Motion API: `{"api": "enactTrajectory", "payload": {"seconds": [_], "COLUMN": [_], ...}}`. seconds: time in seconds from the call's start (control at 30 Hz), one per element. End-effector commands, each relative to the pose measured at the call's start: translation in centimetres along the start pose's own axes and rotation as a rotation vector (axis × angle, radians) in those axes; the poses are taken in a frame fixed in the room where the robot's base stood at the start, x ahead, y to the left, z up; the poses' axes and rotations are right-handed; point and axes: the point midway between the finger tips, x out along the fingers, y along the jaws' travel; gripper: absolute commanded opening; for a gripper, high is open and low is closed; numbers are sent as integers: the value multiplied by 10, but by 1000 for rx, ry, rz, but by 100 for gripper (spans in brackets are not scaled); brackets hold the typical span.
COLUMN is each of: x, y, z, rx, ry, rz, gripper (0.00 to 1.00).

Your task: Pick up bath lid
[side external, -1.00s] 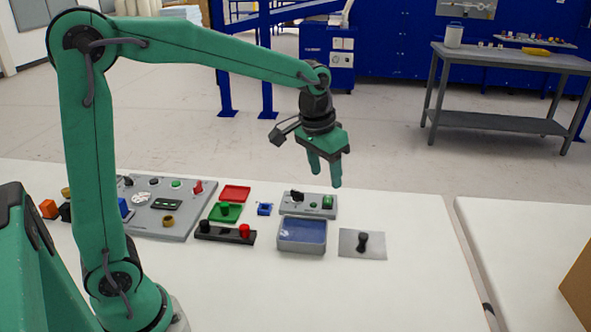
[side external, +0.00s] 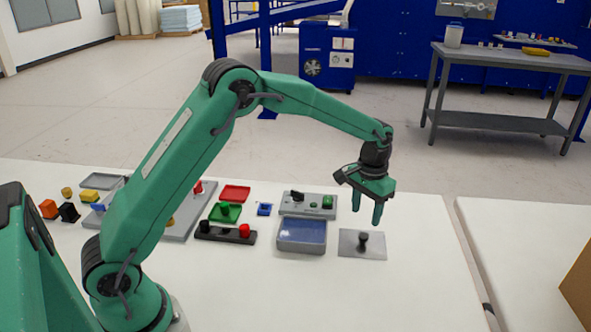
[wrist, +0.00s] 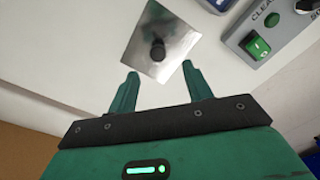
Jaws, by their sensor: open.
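The bath lid (side external: 350,247) is a flat grey metal plate with a black knob (side external: 363,241) standing up from its middle. It lies flat on the white table, to the right of the bath (side external: 302,248), a grey-walled tray with a blue inside. My gripper (side external: 366,216) is open and empty, pointing down above the lid and apart from it. In the wrist view the lid (wrist: 177,62) and its knob (wrist: 157,50) lie ahead of my two green fingertips (wrist: 160,70). The knob appears roughly in line with the gap between them.
A grey control panel (side external: 322,207) with a green switch stands behind the bath. Left of it are a small blue part (side external: 265,209), a red tray (side external: 235,193), a green lidded tray (side external: 225,212) and a black bar (side external: 213,233) with knobs. The table is clear in front and right of the lid.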

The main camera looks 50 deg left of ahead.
Motion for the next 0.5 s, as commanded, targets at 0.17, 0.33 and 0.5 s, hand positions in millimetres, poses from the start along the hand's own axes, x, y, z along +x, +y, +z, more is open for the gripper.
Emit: {"api": "enactTrajectory", "payload": {"seconds": [0.17, 0.33, 0.5], "x": [3, 16, 26], "y": [0, 0, 0], "z": [0, 0, 0], "rx": [0, 0, 0], "ry": [-1, -3, -1], "rz": [0, 0, 0], "gripper": [50, 50, 50]}}
